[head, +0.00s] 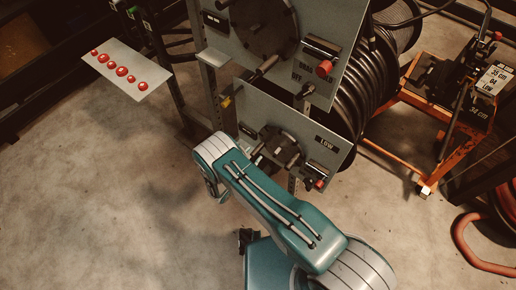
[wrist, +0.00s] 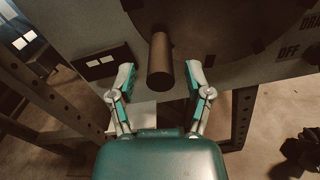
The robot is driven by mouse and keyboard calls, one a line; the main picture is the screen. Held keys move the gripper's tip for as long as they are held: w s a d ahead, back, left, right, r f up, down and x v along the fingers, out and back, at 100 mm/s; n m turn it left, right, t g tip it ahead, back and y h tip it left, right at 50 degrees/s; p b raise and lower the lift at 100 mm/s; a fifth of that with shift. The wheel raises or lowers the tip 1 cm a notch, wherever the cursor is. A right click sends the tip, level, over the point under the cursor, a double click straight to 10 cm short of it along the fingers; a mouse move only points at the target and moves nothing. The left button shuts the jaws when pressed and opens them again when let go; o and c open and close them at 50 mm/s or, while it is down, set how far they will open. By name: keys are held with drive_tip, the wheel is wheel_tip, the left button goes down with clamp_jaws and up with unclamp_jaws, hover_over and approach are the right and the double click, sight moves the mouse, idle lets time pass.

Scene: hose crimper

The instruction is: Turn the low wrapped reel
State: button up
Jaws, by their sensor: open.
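The low reel's panel (head: 318,150) is a grey plate marked LOW in the head view, with a small dark hub disc (head: 282,147) partly hidden by my arm. In the wrist view, a dark round disc (wrist: 205,40) carries a brown cylindrical handle (wrist: 160,62) that sticks out toward me. My gripper (wrist: 160,77) is open, with one finger on each side of this handle. Gaps show between both fingers and the handle. My gripper is hidden behind my arm in the head view. The reel's wrapping cannot be made out.
A larger upper panel (head: 232,45) with a disc and a red knob (head: 324,68) stands above. Black hose (head: 362,95) is coiled behind. A plate with several red buttons (head: 122,70) is at left, an orange cart (head: 440,165) at right. Perforated posts (wrist: 240,115) flank my gripper. Front floor is clear.

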sight(259, 149)
drive_tip(key=shift+x, duration=1.95)
